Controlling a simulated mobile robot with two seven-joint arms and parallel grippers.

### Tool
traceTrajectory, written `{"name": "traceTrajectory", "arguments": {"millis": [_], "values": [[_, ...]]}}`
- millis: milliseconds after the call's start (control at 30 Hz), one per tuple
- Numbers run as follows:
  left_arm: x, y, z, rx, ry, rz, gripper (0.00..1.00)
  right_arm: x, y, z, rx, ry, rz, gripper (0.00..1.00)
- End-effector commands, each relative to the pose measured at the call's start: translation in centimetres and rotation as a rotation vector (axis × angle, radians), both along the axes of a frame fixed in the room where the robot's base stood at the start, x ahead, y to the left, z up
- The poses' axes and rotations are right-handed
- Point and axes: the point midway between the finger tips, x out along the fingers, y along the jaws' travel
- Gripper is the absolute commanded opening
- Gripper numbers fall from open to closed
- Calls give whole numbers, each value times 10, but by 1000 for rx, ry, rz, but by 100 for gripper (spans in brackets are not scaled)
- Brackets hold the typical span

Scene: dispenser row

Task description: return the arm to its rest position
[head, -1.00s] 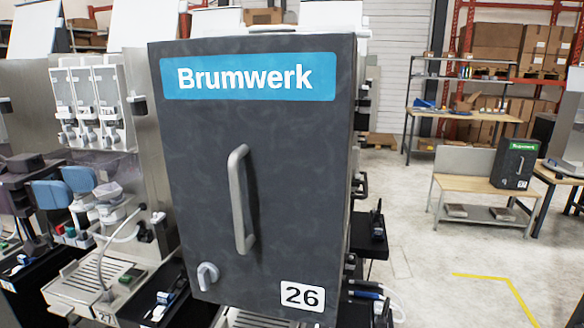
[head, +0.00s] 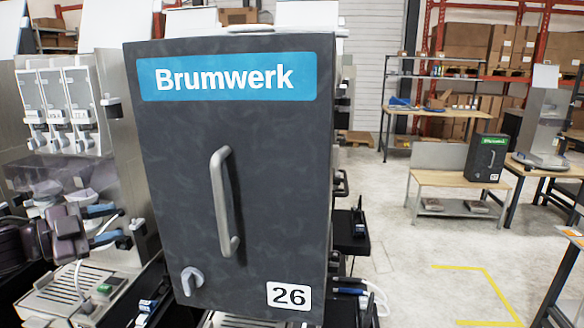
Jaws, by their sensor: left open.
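My left arm comes in low from the left edge of the head view, with dark purple links. My left gripper (head: 106,225) is at its end, with its fingers pointing right. The two bluish fingers are apart, and I see nothing held between them. It is in front of the left dispenser machine, above that machine's drip tray (head: 75,290), and left of the dark grey Brumwerk cabinet (head: 270,185). The cabinet has a grey bar handle, a small knob and the number 26; its door looks closed. My right gripper is not in the view.
A dispenser machine (head: 110,165) with several white-fronted units stands close behind my left gripper. A wooden-topped bench (head: 440,180) with a small dark green-labelled box (head: 485,158) stands further back right. The floor (head: 400,260) right of the cabinet is open, with yellow marking.

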Motion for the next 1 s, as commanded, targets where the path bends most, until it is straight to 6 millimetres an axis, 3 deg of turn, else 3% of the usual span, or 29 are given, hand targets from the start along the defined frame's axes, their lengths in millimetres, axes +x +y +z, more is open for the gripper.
{"name": "traceTrajectory", "arguments": {"millis": [33,233,467,767,1000], "values": [[2,-4,-20,-6,-4,36,44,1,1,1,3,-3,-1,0],[3,-13,-86,0,3,187,44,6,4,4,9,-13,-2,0],[-14,-25,-162,-25,78,353,44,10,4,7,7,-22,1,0],[-61,-45,-252,-114,249,556,44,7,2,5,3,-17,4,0],[-113,-66,-313,-261,416,708,44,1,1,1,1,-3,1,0]]}}
